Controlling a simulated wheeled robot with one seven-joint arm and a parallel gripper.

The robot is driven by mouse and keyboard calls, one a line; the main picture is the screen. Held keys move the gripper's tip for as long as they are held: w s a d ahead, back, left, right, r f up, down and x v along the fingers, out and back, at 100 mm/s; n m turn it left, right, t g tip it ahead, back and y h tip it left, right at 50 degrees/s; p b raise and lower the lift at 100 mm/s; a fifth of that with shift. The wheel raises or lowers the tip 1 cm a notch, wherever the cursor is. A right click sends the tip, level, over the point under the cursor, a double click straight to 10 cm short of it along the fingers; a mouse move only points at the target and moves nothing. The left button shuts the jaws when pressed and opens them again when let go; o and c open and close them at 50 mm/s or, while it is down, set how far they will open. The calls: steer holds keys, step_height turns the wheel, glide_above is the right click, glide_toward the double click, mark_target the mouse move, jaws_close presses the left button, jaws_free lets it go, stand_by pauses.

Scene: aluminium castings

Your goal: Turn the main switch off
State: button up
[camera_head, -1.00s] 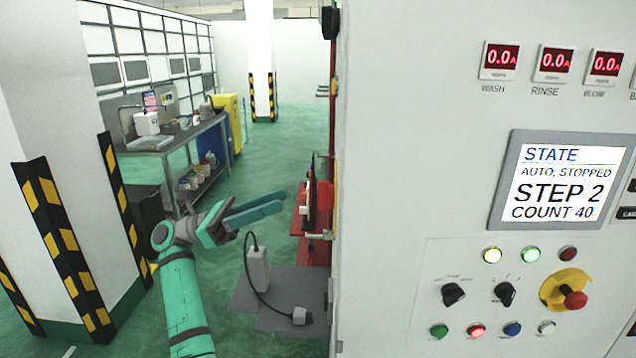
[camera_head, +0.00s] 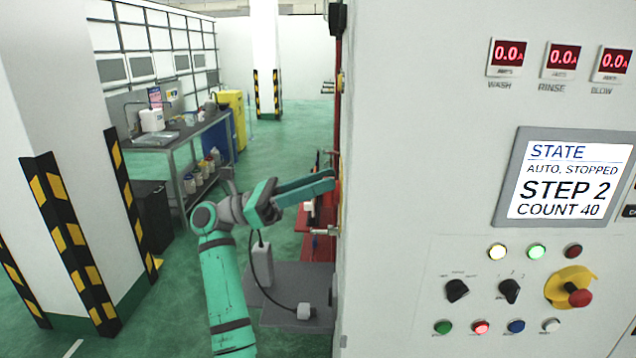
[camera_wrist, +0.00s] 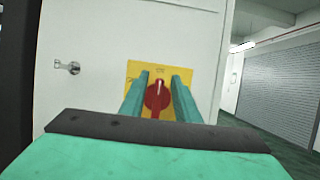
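The main switch (camera_wrist: 157,96) is a red rotary knob on a yellow plate (camera_wrist: 134,70), on a pale cabinet face in the wrist view. A light mark on the knob points about straight up. My gripper (camera_wrist: 160,76) is open, with one finger to each side of the knob in the picture. I cannot tell whether the fingers touch it. In the head view my gripper (camera_head: 332,180) reaches the left edge of the big cabinet (camera_head: 420,120), and the switch cannot be made out there.
A metal latch (camera_wrist: 68,67) sits left of the switch. The cabinet front carries a state screen (camera_head: 565,178) reading "AUTO, STOPPED" and a red emergency button (camera_head: 580,298). A striped pillar (camera_head: 70,235) and a workbench (camera_head: 180,140) stand left, with green floor between.

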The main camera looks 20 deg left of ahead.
steer(key=shift+c, duration=0.6)
jaws_close()
steer(key=shift+f+n, duration=0.1)
steer(key=shift+n, duration=0.2)
steer(key=shift+w+a+f+n+t+y, duration=0.2)
steer(key=shift+n+t+y, duration=0.75)
steer(key=shift+n, duration=1.7)
steer(key=shift+w+d+f+n+t+y, duration=0.1)
steer(key=shift+w+f+n+t+y, duration=0.55)
steer(key=shift+n, duration=1.95)
steer(key=shift+w+a+r+n+t+y, duration=0.15)
steer(key=shift+n+t+y, duration=1)
steer(key=shift+n, duration=1.5)
steer(key=shift+s, duration=0.1)
